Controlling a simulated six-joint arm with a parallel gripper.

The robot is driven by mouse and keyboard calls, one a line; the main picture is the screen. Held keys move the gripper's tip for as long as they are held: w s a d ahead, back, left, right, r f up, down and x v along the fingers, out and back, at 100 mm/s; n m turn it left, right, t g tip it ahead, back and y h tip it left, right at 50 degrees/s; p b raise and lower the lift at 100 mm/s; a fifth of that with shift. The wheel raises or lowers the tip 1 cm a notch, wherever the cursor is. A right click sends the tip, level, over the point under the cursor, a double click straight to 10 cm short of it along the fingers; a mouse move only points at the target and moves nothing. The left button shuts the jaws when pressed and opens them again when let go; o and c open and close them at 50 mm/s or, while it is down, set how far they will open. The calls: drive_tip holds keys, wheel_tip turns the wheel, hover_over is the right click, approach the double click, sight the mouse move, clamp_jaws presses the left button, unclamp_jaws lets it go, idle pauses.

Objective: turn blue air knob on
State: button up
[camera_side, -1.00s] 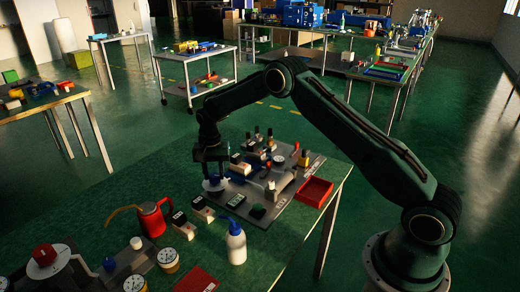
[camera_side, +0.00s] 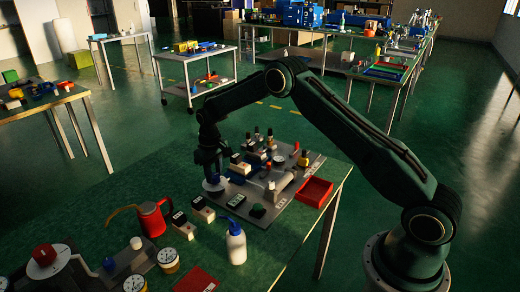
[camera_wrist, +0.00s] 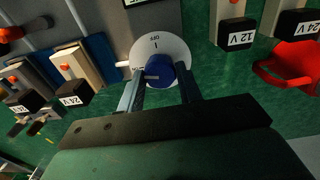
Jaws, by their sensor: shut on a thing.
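The blue air knob (camera_wrist: 160,70) sits on a round white dial (camera_wrist: 172,47) in the wrist view. The dial has "OFF" printed at its upper edge and small lettering by its left side, too small to read surely. A pale mark on the knob lies toward the left of the picture. My gripper (camera_wrist: 161,84) is shut on the knob, one finger on each side. In the side view my gripper (camera_side: 213,172) points down onto the white dial (camera_side: 216,187) at the left edge of the grey panel; the knob is largely hidden there.
Switch blocks labelled 12 V (camera_wrist: 235,25) and 24 V (camera_wrist: 72,75) stand near the dial. A red kettle (camera_side: 151,220), a white bottle with blue top (camera_side: 236,245) and a red tray (camera_side: 315,190) are on the green bench. Open bench lies left of the dial.

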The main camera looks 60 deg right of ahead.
sight(214, 175)
drive_tip(key=shift+r+n, duration=0.1)
drive_tip(key=shift+n, duration=1.2)
drive_tip(key=o, duration=1)
wheel_tip(214, 175, up, 14)
